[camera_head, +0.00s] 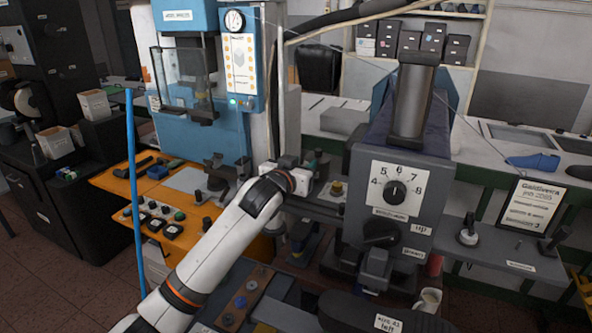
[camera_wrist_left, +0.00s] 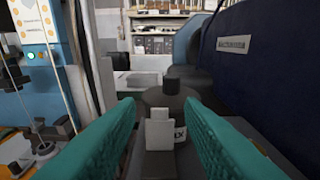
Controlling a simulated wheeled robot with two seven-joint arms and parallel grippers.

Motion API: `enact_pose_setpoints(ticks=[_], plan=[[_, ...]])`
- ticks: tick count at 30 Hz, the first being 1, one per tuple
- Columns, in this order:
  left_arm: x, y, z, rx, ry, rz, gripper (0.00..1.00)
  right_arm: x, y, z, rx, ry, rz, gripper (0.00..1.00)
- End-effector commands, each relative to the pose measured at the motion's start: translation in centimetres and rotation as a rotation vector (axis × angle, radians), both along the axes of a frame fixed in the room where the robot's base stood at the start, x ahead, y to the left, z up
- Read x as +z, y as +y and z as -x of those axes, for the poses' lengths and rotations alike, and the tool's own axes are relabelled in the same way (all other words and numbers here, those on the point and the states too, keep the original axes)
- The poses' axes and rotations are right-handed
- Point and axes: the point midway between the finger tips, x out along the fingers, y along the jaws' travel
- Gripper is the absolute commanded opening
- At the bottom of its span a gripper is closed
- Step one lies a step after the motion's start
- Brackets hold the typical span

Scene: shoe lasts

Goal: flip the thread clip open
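My left gripper (camera_head: 312,168) reaches in from the left, beside the grey machine with the dial. In the left wrist view its two teal fingers (camera_wrist_left: 160,136) are spread wide apart. A small pale grey upright piece (camera_wrist_left: 158,132), which looks like the thread clip, stands between the fingers with a gap on both sides. I cannot tell for sure whether its flap is up or down. A partly hidden white label sits just behind it. I cannot make out the clip in the head view. My right gripper is not in view.
The grey machine (camera_head: 392,238) with a numbered dial (camera_head: 396,192) stands right of the gripper. A dark round post (camera_wrist_left: 171,88) rises behind the clip. A blue machine (camera_head: 205,110) and orange bench (camera_head: 120,180) lie left. A dark shoe last (camera_head: 350,312) is at the bottom.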

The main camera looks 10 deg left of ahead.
Motion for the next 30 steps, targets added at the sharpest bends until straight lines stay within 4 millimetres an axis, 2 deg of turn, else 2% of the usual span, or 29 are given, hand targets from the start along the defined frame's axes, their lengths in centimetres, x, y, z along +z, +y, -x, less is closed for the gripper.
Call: enact_pose_setpoints(ticks=[5, 18, 24, 30], plan=[[0.0, 0.4, 1.9, -0.001, -0.002, 0.001, 0.35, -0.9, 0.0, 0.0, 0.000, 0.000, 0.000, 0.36], [1.1, 1.9, 9.7, 0.000, -0.001, -0.001, 0.35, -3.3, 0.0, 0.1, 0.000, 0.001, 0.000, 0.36], [1.5, 2.2, 11.3, -0.001, 0.000, 0.000, 0.35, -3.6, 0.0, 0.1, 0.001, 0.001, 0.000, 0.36], [1.5, 2.2, 11.5, 0.000, 0.001, 0.000, 0.35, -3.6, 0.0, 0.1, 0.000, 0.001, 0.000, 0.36]])
